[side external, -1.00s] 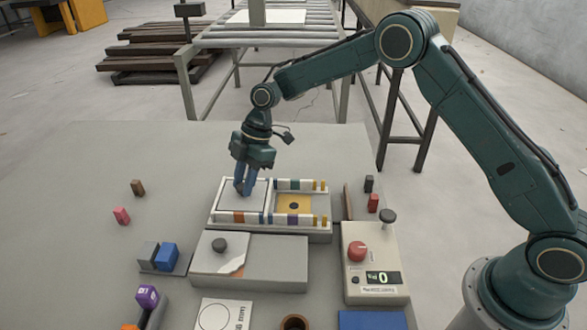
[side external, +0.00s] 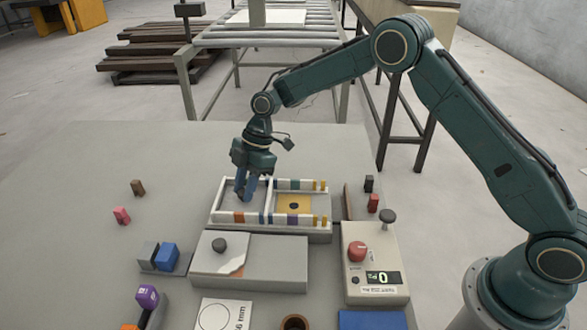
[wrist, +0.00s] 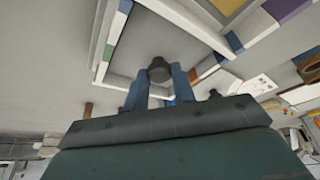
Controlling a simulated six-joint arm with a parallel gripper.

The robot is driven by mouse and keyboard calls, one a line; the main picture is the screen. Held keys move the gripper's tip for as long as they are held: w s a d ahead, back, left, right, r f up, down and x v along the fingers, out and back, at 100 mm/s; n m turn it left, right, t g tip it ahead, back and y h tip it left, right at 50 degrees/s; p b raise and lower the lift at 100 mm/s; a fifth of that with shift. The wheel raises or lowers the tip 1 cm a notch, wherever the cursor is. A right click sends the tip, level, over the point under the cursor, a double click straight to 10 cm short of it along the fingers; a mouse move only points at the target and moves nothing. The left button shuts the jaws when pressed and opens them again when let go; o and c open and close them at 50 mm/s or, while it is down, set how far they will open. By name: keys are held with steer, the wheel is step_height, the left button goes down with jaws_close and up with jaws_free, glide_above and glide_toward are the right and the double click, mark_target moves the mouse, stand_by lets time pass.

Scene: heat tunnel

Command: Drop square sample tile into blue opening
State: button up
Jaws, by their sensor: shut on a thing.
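My gripper (side external: 244,197) points down into the left opening of the white two-part frame (side external: 214,216). In the wrist view its two blue fingers (wrist: 160,88) are shut on a dark round knob (wrist: 159,70). The knob stands on a pale grey square tile (wrist: 175,45), which appears to lie low inside the left opening. The frame has blue marks (wrist: 235,42) at corners of this opening. The fingers hide part of the tile in the side view, and I cannot tell whether it rests on the bottom.
The right opening holds a yellow plate (side external: 305,202) with a dark centre. A control box (side external: 376,262) stands at the right. Small coloured blocks (side external: 167,257) lie at the left. The table behind the frame is clear.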

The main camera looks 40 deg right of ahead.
steer(key=shift+f, duration=0.15)
steer(key=o, duration=1.1)
steer(key=v, duration=1.4)
steer(key=shift+f, duration=0.1)
